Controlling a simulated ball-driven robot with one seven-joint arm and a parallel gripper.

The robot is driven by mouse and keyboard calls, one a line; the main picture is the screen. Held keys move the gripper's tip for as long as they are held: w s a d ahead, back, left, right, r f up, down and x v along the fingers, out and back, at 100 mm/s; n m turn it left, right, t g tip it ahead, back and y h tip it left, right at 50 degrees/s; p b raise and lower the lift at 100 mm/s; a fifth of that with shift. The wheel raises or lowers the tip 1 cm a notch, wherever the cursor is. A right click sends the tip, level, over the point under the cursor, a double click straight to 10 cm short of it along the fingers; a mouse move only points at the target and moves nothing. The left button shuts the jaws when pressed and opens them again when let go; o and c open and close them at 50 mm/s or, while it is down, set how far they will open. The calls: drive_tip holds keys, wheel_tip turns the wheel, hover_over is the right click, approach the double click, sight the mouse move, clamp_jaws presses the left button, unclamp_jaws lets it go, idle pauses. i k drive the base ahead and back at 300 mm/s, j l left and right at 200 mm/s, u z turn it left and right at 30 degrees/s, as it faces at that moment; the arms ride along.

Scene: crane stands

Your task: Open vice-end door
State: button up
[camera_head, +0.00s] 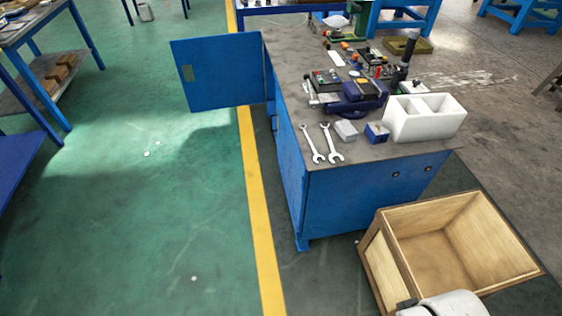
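A blue workbench cabinet (372,199) with a grey top stands right of centre. A dark blue vice (364,98) sits on the near half of the top. On the cabinet's left side, the far door (217,72) stands swung wide open to the left, with a small greenish plate on it. The nearer left-side panel (288,163), at the vice end, looks flush and shut; it is seen at a steep angle, and its handle is not clear. A pale rounded part, likely of my arm, shows at the bottom right edge. My gripper does not show.
Two wrenches (325,143), small boxes and a white divided bin (424,117) lie on the near top. An open wooden crate (448,243) stands on the floor at the near right. Green floor left of the yellow line (256,200) is clear.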

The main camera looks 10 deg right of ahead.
sight(294, 174)
drive_tip(key=i+j+u, duration=0.1)
drive_tip(key=i+j, duration=0.2)
drive_tip(key=i, duration=0.4)
drive_tip(key=i+j+u, duration=0.1)
drive_tip(key=i, duration=0.65)
drive_tip(key=i+j+u, duration=0.1)
drive_tip(key=i+j, duration=0.15)
drive_tip(key=i, duration=0.5)
drive_tip(key=i+j+u, duration=0.1)
drive_tip(key=i, duration=0.65)
